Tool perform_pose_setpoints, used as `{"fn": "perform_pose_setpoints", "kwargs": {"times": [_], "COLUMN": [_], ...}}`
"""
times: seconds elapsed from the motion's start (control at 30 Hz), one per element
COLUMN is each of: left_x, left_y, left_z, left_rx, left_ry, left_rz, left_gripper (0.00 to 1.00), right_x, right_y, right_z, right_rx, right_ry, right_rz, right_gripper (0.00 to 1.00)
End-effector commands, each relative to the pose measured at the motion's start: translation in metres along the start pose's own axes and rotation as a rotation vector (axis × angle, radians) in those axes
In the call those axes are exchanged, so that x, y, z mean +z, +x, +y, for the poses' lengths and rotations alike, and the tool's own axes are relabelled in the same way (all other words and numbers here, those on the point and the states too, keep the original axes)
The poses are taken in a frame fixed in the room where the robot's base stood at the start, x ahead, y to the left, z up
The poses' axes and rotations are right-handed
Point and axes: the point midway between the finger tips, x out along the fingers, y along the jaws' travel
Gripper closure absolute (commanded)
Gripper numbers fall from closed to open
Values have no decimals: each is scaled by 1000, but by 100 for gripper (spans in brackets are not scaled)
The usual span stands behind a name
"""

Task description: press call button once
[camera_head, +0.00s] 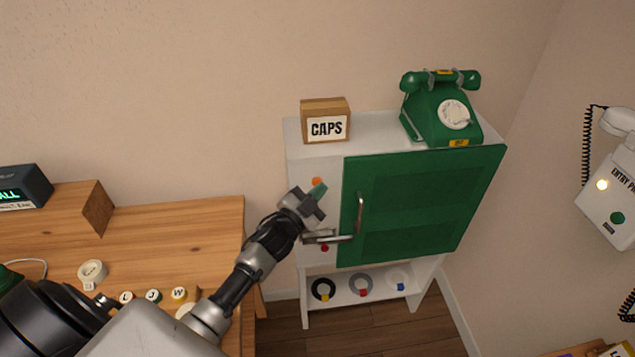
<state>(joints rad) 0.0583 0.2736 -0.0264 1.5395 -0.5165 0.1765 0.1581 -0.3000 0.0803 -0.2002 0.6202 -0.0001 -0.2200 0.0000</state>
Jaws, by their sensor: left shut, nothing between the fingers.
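My left gripper (313,198) is shut and empty, in front of the white left side of the cabinet front. An orange round spot (317,181) shows just above its tip, and a red one (325,248) shows below it. I cannot tell whether the gripper touches the cabinet. A dark box (22,187) with a green lit sign, cut off to "ALL", stands on the desk at the far left. A white entry phone (612,203) on the right wall has a green round button (617,218) and a lit lamp (602,184). No button reads clearly as the call button. My right gripper is out of view.
The white cabinet (294,140) has a green door (420,205) with a metal handle (360,214). A green dial phone (438,115) and a "CAPS" box (326,121) stand on top. Several lettered caps lie on the wooden desk (190,228). Coloured rings lie on the low shelf.

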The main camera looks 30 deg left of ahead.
Motion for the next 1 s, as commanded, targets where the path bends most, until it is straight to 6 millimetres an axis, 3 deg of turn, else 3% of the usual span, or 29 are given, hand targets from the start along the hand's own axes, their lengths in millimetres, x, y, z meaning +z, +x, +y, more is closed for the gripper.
{"fn": "perform_pose_setpoints", "kwargs": {"times": [0.53,1.0], "left_x": [-6,-28], "left_y": [-9,-39], "left_z": [6,28], "left_rx": [0,0], "left_ry": [-1,-2], "left_rz": [0,-1], "left_gripper": [100,100], "right_x": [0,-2], "right_y": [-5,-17], "right_z": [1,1], "right_rx": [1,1], "right_ry": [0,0], "right_rz": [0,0], "right_gripper": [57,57]}}
